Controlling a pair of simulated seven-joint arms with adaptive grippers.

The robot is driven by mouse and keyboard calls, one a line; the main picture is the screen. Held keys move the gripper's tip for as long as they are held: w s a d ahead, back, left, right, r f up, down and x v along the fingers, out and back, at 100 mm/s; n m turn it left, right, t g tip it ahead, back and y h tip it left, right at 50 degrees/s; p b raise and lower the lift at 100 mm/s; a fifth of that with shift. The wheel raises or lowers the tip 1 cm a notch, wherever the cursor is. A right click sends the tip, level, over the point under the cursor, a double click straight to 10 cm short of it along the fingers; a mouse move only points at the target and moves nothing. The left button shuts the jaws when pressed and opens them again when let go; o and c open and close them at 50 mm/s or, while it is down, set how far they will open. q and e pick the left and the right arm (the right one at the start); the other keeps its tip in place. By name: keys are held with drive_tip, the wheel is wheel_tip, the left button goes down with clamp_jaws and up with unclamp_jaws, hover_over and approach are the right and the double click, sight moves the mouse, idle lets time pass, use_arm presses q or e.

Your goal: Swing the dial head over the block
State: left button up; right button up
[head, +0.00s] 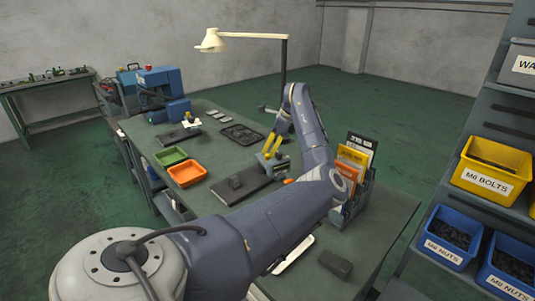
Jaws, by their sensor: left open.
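My left gripper (273,145) hangs from the arm over the right part of the bench, its yellowish fingers pointing down and open. Just below it stands a small grey-green thing (269,161), perhaps the dial stand, at the right end of a dark flat plate (258,189). I cannot tell whether the fingers touch it. A small dark block (235,181) sits on the plate's left part, apart from the gripper. The dial head cannot be made out clearly; it is small and partly behind the gripper. My right gripper is not in view.
A green tray (171,156) and an orange tray (186,173) lie left of the plate. A blue machine (161,91) stands at the back left. A folder rack (349,190) stands close right of my arm. A lamp (214,41) overhangs the bench.

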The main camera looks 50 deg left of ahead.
sight(268, 155)
use_arm(q)
drive_tip(key=shift+x, duration=1.9)
drive_tip(key=shift+c, duration=0.3)
clamp_jaws()
